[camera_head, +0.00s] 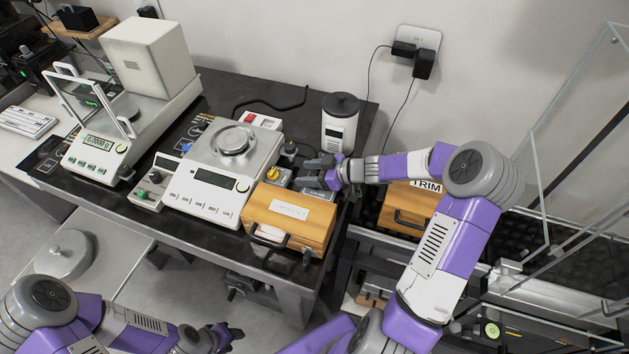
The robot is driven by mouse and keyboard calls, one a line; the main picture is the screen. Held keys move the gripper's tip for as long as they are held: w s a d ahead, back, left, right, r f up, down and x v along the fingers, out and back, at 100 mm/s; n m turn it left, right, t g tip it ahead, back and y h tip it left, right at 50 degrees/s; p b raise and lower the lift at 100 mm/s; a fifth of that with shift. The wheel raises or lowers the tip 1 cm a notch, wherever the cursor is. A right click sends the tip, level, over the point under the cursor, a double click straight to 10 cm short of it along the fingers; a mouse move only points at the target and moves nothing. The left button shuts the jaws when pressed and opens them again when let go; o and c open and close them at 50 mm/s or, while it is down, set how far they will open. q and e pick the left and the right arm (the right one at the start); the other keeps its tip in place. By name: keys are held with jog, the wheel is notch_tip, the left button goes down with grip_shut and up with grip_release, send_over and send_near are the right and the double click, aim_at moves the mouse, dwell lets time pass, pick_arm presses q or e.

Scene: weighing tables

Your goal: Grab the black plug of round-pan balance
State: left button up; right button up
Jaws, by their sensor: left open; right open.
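The round-pan balance (211,180) is a white box with a dark display and a round metal pan (233,139), on the black table. A small dark knob-like thing (290,148) stands right of it; I cannot tell if it is a plug. Two black plugs, one on the left (403,49) and one on the right (424,64), sit in the wall socket with cords hanging down; I cannot trace which device they serve. My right gripper (304,171) is open, just right of the dark knob and behind the wooden case. My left gripper (236,334) is open, low in front of the table.
A wooden case (290,218) stands at the table's front right, a white jar (340,125) with a black lid behind my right gripper. A second balance (97,158) stands left. A box with a yellow knob (273,173) is beside the gripper. Glass panels (580,150) rise at right.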

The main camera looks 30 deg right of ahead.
jog(key=c, duration=1.1)
